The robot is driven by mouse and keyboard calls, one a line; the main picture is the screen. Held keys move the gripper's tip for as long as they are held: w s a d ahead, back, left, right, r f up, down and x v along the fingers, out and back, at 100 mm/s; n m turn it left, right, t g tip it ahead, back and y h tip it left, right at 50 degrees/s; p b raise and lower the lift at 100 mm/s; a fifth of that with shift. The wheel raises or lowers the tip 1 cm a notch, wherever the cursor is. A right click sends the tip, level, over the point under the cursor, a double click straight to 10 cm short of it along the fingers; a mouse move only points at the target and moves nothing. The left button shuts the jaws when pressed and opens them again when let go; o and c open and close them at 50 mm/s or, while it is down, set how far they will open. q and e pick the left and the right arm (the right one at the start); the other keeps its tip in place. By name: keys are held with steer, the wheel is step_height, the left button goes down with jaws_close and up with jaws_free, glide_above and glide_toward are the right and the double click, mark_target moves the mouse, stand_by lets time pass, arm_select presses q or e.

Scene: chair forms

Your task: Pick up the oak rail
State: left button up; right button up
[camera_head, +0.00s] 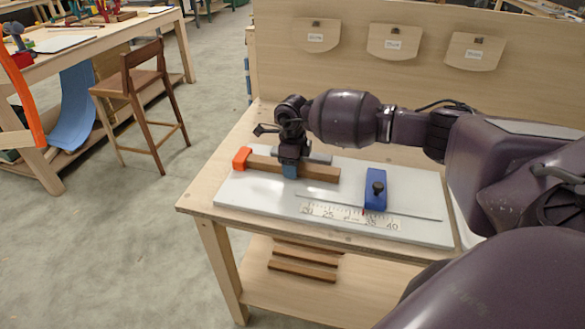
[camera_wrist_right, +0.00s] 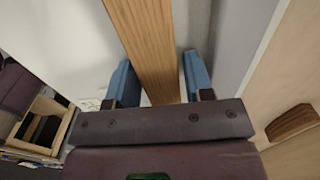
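The oak rail (camera_head: 318,172) is a brown wooden bar lying on the white board (camera_head: 240,200) on the bench. Its left end is at an orange block (camera_head: 241,158). My right gripper (camera_head: 290,168) is over the middle of the rail, pointing down. In the right wrist view the rail (camera_wrist_right: 148,40) runs between the blue fingers of my right gripper (camera_wrist_right: 160,80). The fingers stand apart on either side, with a gap visible at the right finger; I see no clear grip. The rail's far side is partly hidden by the gripper. My left gripper is not in view.
A blue slider block (camera_head: 375,190) and a ruler scale (camera_head: 350,217) lie right of the rail on the board. Several brown wood pieces (camera_head: 303,262) lie on the lower shelf. A panel (camera_head: 350,70) stands behind the bench. A wooden stool (camera_head: 140,88) stands left.

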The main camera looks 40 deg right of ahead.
steer(key=c, duration=0.7)
steer(key=shift+r, duration=0.1)
